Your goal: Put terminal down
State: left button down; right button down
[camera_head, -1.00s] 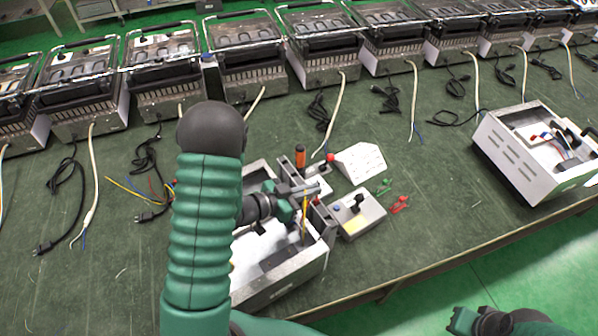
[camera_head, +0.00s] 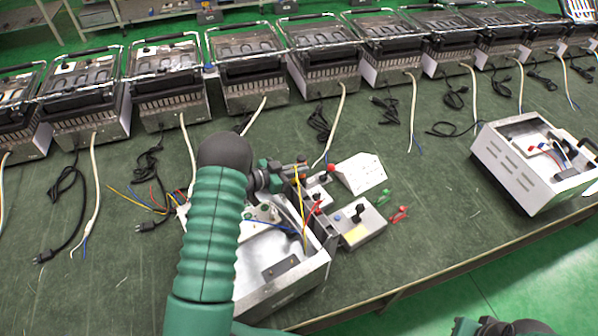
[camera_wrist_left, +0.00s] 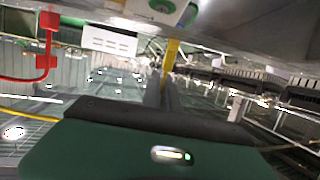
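In the head view my left gripper (camera_head: 298,171) is above the back right of an open metal housing (camera_head: 318,272). A thin yellow wire (camera_head: 302,205) hangs from the gripper towards the housing's right side. In the left wrist view the two dark fingers (camera_wrist_left: 163,92) are close together, with a yellow strip (camera_wrist_left: 170,62) at their tips; it appears gripped. The terminal on its end is too small to make out. Red connectors (camera_wrist_left: 47,40) on a red wire show at the left of that view. My right gripper (camera_head: 492,327) is cut off at the bottom edge of the head view.
A grey box with a black knob (camera_head: 362,228) and a white sloped block (camera_head: 362,173) stand right of the housing. Small red clips (camera_head: 399,214) lie beside them. A white housing (camera_head: 535,160) stands at the right; heater units (camera_head: 248,75) line the back.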

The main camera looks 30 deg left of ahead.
pick_arm(q)
jog(key=shift+s+d+f, duration=0.1)
jog(key=shift+d+f, duration=0.1)
jog(key=shift+d, duration=0.25)
jog(key=shift+s+d+f, duration=0.1)
jog(key=shift+d+f, duration=0.1)
jog(key=shift+d, duration=0.2)
jog(key=c, duration=1.8)
grip_release()
jog(key=shift+w, duration=0.2)
jog(key=shift+o, duration=0.6)
jog(key=shift+a, duration=0.15)
jog(key=a+v, duration=0.1)
jog(key=v, duration=1.1)
jog(key=w+d+r+n+y, duration=0.1)
jog(key=w+r+n+y, duration=0.15)
jog(key=w+y, duration=0.3)
jog(key=s+d+r+n+g+y, duration=0.2)
jog(key=d+g, duration=0.1)
jog(key=d, duration=0.3)
jog(key=s+d+g, duration=0.3)
jog(key=s+d, duration=0.4)
jog(key=s, duration=0.2)
jog(key=s+d+f+g, duration=0.1)
jog(key=s+d+g, duration=0.3)
jog(key=s+d, duration=0.3)
jog(key=s+n+h, duration=0.1)
jog(key=s, duration=0.2)
jog(key=shift+s+d+f, duration=0.2)
jog(key=shift+f, duration=0.1)
